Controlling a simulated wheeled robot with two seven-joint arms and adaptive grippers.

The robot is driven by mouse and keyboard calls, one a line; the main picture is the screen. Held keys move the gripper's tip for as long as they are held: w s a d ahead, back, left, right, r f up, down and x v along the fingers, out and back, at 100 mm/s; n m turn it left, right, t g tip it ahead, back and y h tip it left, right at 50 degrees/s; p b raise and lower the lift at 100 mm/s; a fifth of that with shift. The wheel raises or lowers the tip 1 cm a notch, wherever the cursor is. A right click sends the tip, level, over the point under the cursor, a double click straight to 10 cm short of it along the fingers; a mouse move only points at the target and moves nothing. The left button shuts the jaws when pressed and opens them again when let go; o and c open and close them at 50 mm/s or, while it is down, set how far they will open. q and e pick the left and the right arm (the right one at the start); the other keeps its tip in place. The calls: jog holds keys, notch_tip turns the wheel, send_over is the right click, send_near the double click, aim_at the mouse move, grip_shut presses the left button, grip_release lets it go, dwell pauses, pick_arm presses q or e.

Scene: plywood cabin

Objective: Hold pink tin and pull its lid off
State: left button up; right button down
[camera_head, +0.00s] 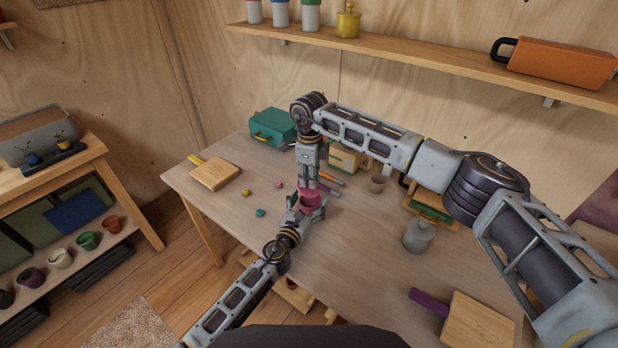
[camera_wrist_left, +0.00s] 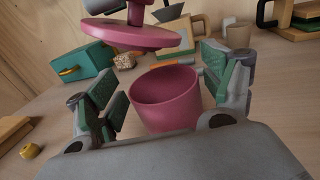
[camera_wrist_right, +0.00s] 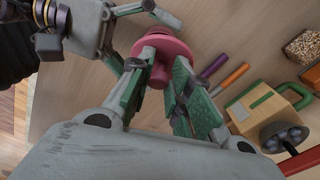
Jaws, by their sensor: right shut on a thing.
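The pink tin (camera_wrist_left: 168,98) stands upright and open-topped on the table (camera_head: 370,250); it also shows in the head view (camera_head: 312,200). Its pink lid (camera_wrist_left: 128,36) is off the tin, raised above its rim and to the left in the left wrist view. My right gripper (camera_wrist_right: 160,82) is shut on the lid's knob, with the lid (camera_wrist_right: 172,46) beyond its fingertips. My left gripper (camera_wrist_left: 165,92) is open, with one finger on each side of the tin. A gap shows between the left finger and the tin; contact on the right side is unclear.
A teal case (camera_head: 272,127), a wooden box with a green handle (camera_head: 345,158) and a small cup (camera_head: 377,184) stand behind. A grey lidded jar (camera_head: 418,236) stands right. Markers (camera_wrist_right: 232,77) lie close to the tin.

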pick_arm(q)
jog(key=shift+r, duration=0.1)
dwell(0.3)
jog(key=shift+v, duration=5.85)
jog(key=shift+s, duration=0.15)
jog(key=shift+a, duration=0.1)
